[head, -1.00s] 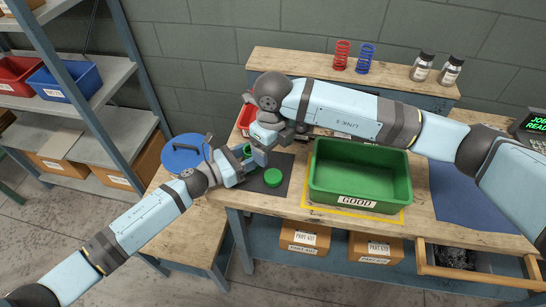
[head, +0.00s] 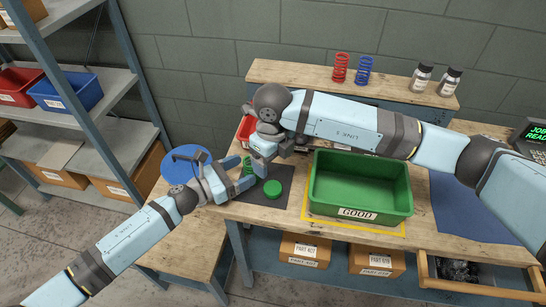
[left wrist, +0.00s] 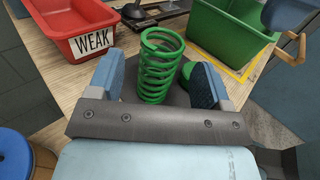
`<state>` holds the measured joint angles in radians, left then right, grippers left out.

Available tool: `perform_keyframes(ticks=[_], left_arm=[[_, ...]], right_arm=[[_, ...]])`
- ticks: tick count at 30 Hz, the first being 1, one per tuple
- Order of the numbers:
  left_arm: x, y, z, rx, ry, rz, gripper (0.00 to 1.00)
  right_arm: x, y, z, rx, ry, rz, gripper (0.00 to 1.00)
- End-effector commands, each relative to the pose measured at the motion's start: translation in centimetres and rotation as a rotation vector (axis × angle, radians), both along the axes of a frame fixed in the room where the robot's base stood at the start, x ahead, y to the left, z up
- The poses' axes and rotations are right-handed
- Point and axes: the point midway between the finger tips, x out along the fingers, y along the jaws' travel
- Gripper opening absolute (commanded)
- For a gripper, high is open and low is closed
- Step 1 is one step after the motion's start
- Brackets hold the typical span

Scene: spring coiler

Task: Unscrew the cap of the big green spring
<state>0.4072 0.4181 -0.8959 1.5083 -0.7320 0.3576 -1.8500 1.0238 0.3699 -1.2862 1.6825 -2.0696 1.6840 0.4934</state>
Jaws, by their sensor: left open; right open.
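The big green spring (left wrist: 160,68) stands upright on the dark mat (head: 290,200). In the left wrist view its top coil shows open, with no cap on it. In the head view the spring (head: 248,165) is partly hidden by my grippers. A round green cap (head: 272,188) lies on the mat beside it, partly behind a finger in the left wrist view (left wrist: 207,75). My left gripper (head: 241,174) is open, its fingers on either side of the spring with gaps. My right gripper (head: 261,155) is open beside and above the spring, its fingertips partly hidden.
A green GOOD bin (head: 358,213) stands right of the mat. A red WEAK bin (left wrist: 75,25) is behind the spring. Red (head: 340,68) and blue (head: 364,70) springs and two jars stand on the back shelf. A drawer (head: 475,285) is open at front right.

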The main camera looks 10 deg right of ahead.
Motion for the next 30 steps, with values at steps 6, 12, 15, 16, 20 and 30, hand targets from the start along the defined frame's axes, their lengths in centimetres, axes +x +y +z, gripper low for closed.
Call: perform_keyframes(ticks=[6, 12, 15, 16, 20, 30], left_arm=[[-2.4, 4.8, -0.4, 0.004, 0.001, 0.003, 0.72], [-4.1, 8.2, -0.3, 0.002, 0.000, 0.002, 0.72], [-4.6, 9.3, -0.2, 0.002, 0.001, 0.001, 0.72], [-4.8, 9.5, -0.2, 0.001, 0.000, 0.001, 0.72], [-5.1, 10.0, -0.1, 0.000, 0.000, 0.000, 0.72], [-5.1, 10.1, 0.0, 0.001, 0.000, 0.001, 0.72]], right_arm=[[0.0, 0.0, -1.1, 0.000, 0.000, 0.000, 0.79], [0.0, 0.0, -1.7, 0.000, 0.000, 0.000, 0.79], [0.0, 0.0, -1.9, 0.000, 0.000, 0.000, 0.79], [0.0, 0.0, -2.0, 0.000, 0.000, 0.000, 0.79], [0.0, 0.0, -2.0, 0.000, 0.000, 0.000, 0.79], [0.0, 0.0, -2.0, 0.000, 0.000, 0.000, 0.79]])
